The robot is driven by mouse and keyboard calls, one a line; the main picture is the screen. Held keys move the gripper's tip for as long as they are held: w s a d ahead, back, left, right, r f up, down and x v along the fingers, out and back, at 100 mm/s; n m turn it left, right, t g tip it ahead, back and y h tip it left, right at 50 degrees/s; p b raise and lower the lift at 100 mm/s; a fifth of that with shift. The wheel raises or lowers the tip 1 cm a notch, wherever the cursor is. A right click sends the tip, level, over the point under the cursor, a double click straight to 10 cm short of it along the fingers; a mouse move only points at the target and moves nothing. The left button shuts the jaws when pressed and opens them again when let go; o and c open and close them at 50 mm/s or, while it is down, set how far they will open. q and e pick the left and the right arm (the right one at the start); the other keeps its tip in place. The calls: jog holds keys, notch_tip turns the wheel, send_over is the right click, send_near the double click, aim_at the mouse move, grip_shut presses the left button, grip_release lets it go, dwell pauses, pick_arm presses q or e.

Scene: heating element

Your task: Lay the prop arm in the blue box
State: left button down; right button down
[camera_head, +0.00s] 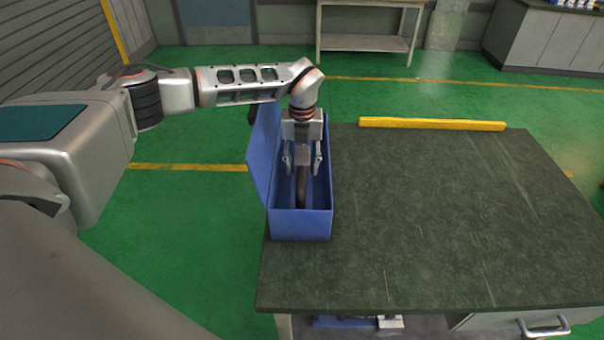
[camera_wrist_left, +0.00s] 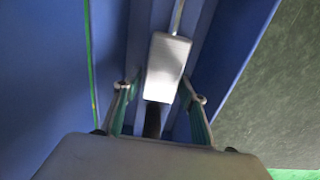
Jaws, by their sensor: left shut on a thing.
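The blue box (camera_head: 301,225) stands on the left edge of the dark table, its lid (camera_head: 262,155) open and upright on the left side. My left gripper (camera_head: 302,162) points down into the box from above, its two fingers shut on the prop arm (camera_head: 302,193), a dark, slim piece between the box walls. In the left wrist view the prop arm (camera_wrist_left: 168,66) shows a pale block end and a thin rod between the fingers (camera_wrist_left: 166,98). Whether it touches the box floor I cannot tell. My right gripper is not in view.
The dark table top (camera_head: 430,210) is clear to the right of the box. A yellow bar (camera_head: 432,124) lies along its back edge. A drawer handle (camera_head: 544,326) shows at the front. A bench (camera_head: 366,43) stands farther back on the green floor.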

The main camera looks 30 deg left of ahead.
aim_at(302, 161)
pick_arm(q)
jog(key=shift+f, duration=1.7)
jog(key=c, duration=1.2)
grip_release()
jog(key=shift+f, duration=0.15)
notch_tip(302, 161, up, 12)
jog(key=shift+r+b, duration=0.15)
jog(key=shift+b, duration=0.25)
